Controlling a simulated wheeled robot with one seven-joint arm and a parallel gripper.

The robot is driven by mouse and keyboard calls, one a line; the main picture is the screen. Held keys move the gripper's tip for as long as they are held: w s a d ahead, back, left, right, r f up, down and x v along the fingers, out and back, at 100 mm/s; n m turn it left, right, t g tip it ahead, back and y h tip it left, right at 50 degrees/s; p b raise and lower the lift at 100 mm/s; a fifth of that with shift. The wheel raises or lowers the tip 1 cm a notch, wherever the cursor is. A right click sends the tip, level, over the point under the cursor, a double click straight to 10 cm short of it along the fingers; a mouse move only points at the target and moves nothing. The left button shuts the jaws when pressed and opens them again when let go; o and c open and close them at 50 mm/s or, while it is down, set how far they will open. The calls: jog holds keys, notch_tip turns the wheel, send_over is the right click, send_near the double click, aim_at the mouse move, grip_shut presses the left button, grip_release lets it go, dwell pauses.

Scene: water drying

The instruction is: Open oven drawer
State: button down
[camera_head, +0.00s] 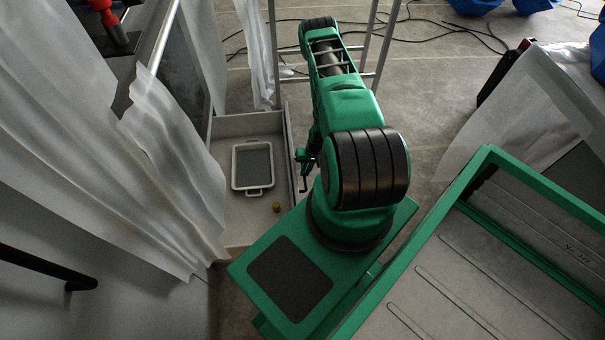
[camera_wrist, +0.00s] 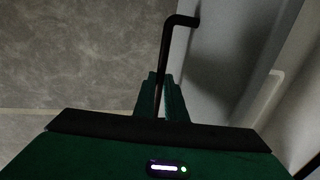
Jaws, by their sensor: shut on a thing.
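The oven drawer (camera_head: 241,218) is pulled out at left of centre in the head view, with its inside showing. In the wrist view my gripper (camera_wrist: 160,78) is shut on the dark bar handle (camera_wrist: 166,42). The pale drawer front (camera_wrist: 225,55) is beside the handle, and the drawer's inside shows at the right edge.
Pale sheeting (camera_head: 130,165) hangs left of the drawer. A metal frame (camera_head: 383,50) stands behind my arm, with black cables (camera_head: 430,38) on the floor. A draped object (camera_head: 540,100) stands at right. Grey floor (camera_head: 425,95) lies between it and my arm.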

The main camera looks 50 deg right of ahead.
jog(key=shift+s, duration=0.15)
jog(key=c, duration=1.8)
grip_release()
jog(key=shift+s+d+r, duration=0.2)
jog(key=shift+d+r, duration=0.05)
jog(key=shift+r, duration=1.5)
jog(key=shift+s+d+r, duration=0.15)
jog(key=shift+d+r, duration=0.15)
jog(key=shift+r, duration=1.45)
jog(key=shift+s+d+r, duration=0.2)
jog(key=shift+d+r, duration=0.05)
jog(key=shift+r, duration=1.5)
jog(key=shift+s, duration=0.1)
